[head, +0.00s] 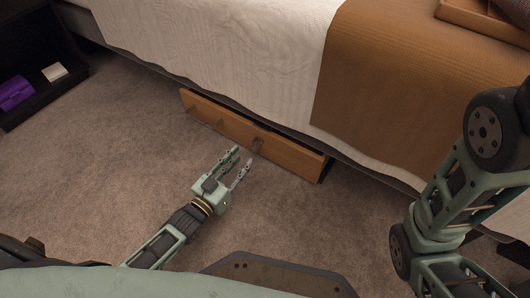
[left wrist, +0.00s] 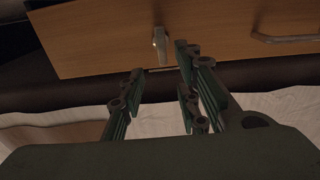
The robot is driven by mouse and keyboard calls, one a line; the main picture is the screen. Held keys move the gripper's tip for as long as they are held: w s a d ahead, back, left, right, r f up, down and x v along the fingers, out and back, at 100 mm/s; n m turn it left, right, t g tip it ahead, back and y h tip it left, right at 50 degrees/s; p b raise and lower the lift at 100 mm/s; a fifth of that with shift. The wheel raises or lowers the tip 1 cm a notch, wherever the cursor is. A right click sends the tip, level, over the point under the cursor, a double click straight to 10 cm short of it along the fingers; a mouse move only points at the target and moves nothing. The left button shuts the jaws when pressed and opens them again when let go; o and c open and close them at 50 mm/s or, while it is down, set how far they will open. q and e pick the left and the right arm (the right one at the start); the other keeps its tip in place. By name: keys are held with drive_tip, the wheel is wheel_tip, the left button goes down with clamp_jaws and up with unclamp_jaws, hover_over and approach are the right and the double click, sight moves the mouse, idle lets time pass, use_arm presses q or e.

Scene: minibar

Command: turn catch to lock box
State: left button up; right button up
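The box (head: 290,151) is a long wooden drawer front low under the bed. Its catch (left wrist: 160,45), a small grey metal tab, shows in the left wrist view, lying nearly upright in that picture. In the head view the catch (head: 257,144) is a small dark shape on the box front. My left gripper (head: 241,165) is open and empty, just in front of the box, with fingers pointing at it. In the left wrist view the left gripper (left wrist: 160,85) has its fingers apart below and around the catch's line, with no clear contact. My right gripper is out of view.
A bar handle (left wrist: 290,37) is on the box front beside the catch. The bed (head: 225,45) with a brown throw (head: 400,85) overhangs the box. A dark shelf (head: 42,92) holds a purple item (head: 15,93). The carpet (head: 110,165) on the left is clear.

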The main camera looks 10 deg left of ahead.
sight(254, 146)
use_arm(q)
drive_tip(key=w+b, duration=0.1)
drive_tip(key=w, duration=0.1)
drive_tip(key=w+d+f+b, duration=0.1)
drive_tip(key=w+b, duration=0.2)
drive_tip(key=shift+w+d+f, duration=0.2)
drive_tip(key=shift+w+d, duration=0.2)
drive_tip(key=shift+b+x, duration=0.5)
drive_tip(key=shift+x, duration=0.3)
drive_tip(key=shift+r, duration=0.2)
clamp_jaws()
